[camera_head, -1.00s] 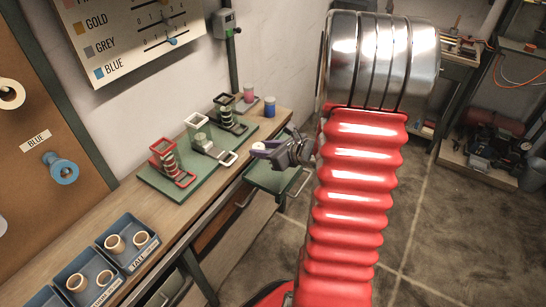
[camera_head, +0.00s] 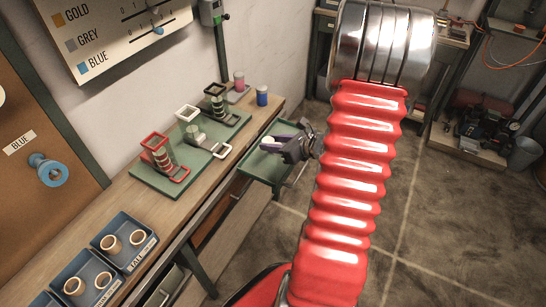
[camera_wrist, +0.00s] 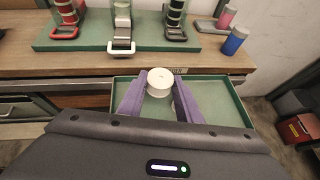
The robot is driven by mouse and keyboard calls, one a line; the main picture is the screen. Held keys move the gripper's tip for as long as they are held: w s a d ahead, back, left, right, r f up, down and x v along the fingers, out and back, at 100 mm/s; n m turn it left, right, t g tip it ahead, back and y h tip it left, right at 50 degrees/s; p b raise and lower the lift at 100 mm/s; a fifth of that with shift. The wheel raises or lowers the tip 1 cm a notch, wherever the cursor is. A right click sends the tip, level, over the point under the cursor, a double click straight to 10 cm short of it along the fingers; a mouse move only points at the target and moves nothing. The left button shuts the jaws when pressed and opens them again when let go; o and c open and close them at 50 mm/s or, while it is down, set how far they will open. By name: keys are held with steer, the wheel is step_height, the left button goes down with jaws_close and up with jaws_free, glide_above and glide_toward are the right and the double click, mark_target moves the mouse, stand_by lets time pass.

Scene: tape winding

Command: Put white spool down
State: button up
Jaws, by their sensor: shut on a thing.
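The white spool (camera_wrist: 160,81) is between the purple fingers of my gripper (camera_wrist: 160,95), which is shut on it. In the wrist view it shows above the green tray (camera_wrist: 234,105) at the bench's front; whether it touches the tray floor I cannot tell. In the head view my gripper (camera_head: 280,146) is over the same tray (camera_head: 262,170), with the spool (camera_head: 267,142) a small pale shape at its tip.
A green board (camera_head: 165,183) on the bench carries red, white and black winding stands. A blue cup (camera_head: 262,96) and a pink one (camera_head: 239,80) stand at the bench's far end. Blue bins (camera_head: 125,240) with rings stand nearer. The tray looks otherwise empty.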

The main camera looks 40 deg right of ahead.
mark_target(273, 164)
steer(key=shift+f, duration=1.8)
steer(key=shift+f, duration=2.05)
steer(key=shift+f, duration=0.15)
steer(key=o, duration=0.7)
steer(key=shift+o, duration=0.2)
